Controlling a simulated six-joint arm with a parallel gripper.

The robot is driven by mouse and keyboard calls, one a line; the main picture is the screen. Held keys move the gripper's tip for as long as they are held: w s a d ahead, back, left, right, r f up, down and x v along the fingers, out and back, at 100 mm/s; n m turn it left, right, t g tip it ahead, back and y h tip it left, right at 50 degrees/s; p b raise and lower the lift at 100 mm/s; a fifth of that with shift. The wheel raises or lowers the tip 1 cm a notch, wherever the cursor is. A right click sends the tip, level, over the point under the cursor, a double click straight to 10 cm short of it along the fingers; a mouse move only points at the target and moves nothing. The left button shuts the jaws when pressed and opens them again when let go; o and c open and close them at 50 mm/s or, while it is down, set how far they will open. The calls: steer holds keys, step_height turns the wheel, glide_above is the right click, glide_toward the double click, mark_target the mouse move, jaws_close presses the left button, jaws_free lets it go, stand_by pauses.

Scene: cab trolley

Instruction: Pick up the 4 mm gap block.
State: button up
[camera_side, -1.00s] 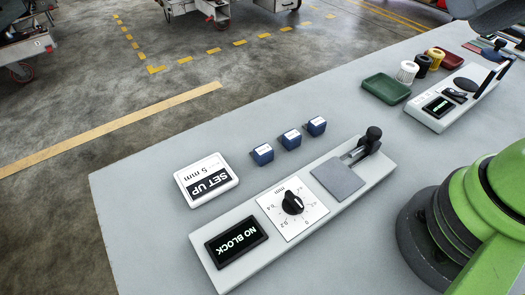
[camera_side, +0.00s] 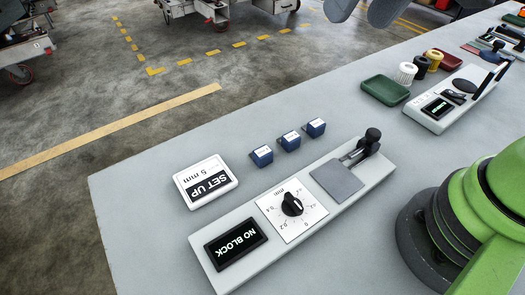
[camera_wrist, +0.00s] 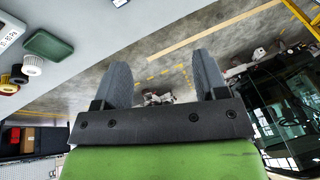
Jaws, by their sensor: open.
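Three small blue blocks with white labels stand in a row on the grey table: a left block (camera_side: 261,156), a middle block (camera_side: 290,140) and a right block (camera_side: 315,127). Their labels are too small to read, so I cannot tell which is 4 mm. My gripper (camera_wrist: 160,62) is open and empty, its two grey fingers apart in the wrist view. In the side view its fingertips (camera_side: 362,8) show at the top edge, well away from the blocks.
A card (camera_side: 206,181) reads SET UP 5 mm. A long fixture (camera_side: 300,215) has a dial, a grey plate, a lever and a NO BLOCK display. A green tray (camera_side: 385,89), spools and a second fixture (camera_side: 458,98) stand farther right.

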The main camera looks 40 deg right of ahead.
steer(key=w+a+f+n+g+h, duration=0.1)
steer(key=w+a+f, duration=0.2)
steer(key=f, duration=0.3)
steer(key=w+a+f+n+g, duration=0.1)
steer(key=w+a+f+g, duration=0.15)
steer(key=f, duration=0.25)
glide_above(262, 151)
steer(key=shift+h, duration=0.4)
steer(key=f, duration=1)
steer(key=shift+s+f, duration=0.4)
steer(key=shift+w+f, duration=0.2)
steer(key=shift+f, duration=1.35)
steer(key=shift+w+f, duration=0.2)
steer(key=shift+f, duration=1.35)
